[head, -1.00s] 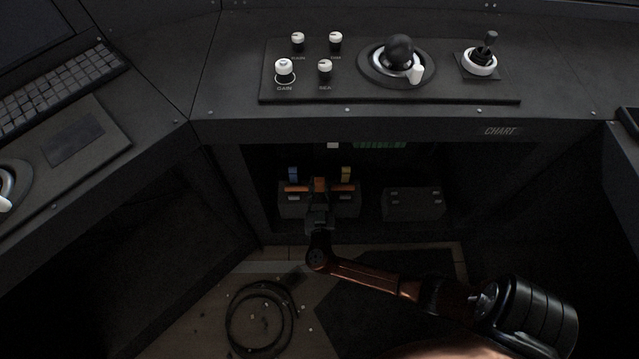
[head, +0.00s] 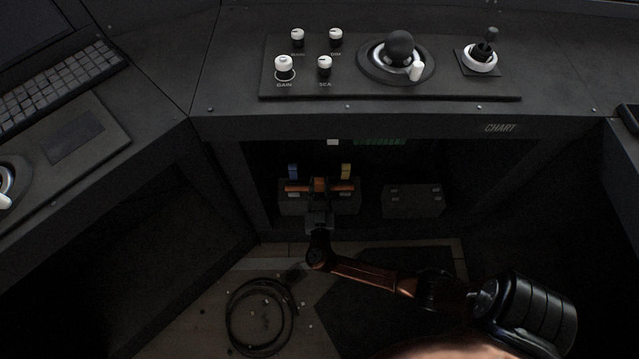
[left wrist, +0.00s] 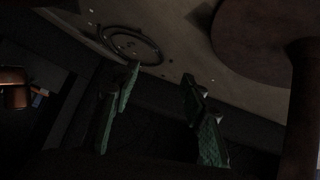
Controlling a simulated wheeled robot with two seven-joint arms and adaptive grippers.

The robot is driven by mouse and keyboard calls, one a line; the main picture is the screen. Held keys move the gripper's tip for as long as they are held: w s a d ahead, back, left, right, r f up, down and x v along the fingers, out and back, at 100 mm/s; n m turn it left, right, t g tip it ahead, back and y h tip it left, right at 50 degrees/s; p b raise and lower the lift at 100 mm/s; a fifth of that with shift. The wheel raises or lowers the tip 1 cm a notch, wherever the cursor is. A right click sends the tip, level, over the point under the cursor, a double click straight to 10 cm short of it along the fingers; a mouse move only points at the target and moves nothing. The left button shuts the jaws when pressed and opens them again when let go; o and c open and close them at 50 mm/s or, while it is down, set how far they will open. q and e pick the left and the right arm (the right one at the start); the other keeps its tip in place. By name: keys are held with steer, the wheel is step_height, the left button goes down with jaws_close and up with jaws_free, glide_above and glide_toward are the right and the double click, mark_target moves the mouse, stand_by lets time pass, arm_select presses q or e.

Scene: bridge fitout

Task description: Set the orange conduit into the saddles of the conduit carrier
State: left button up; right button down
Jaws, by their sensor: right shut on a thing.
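The orange conduit (head: 297,189) lies crosswise inside the dark recess under the console in the head view. My right gripper (head: 319,194) is shut on its middle, reaching in from the front and hiding part of it. The conduit is level, over a dark grey block (head: 287,209) that appears to be the conduit carrier. A blue upright piece (head: 293,171) and a yellow one (head: 346,172) stand behind its two ends. I cannot tell whether the conduit rests in the saddles. My left gripper (left wrist: 160,82) is open and empty in the left wrist view, with green pads apart.
A second dark block (head: 413,202) sits to the right in the recess. The console edge (head: 400,128) overhangs the opening. A coiled black cable (head: 261,316) lies on the floor with small scattered bits. The console top carries knobs, a trackball (head: 399,46) and a joystick (head: 487,48).

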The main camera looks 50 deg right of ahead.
steer(key=shift+f, duration=0.65)
stand_by(0.7)
steer(key=c, duration=1.5)
jaws_free()
steer(key=shift+c, duration=0.2)
steer(key=v, duration=1.2)
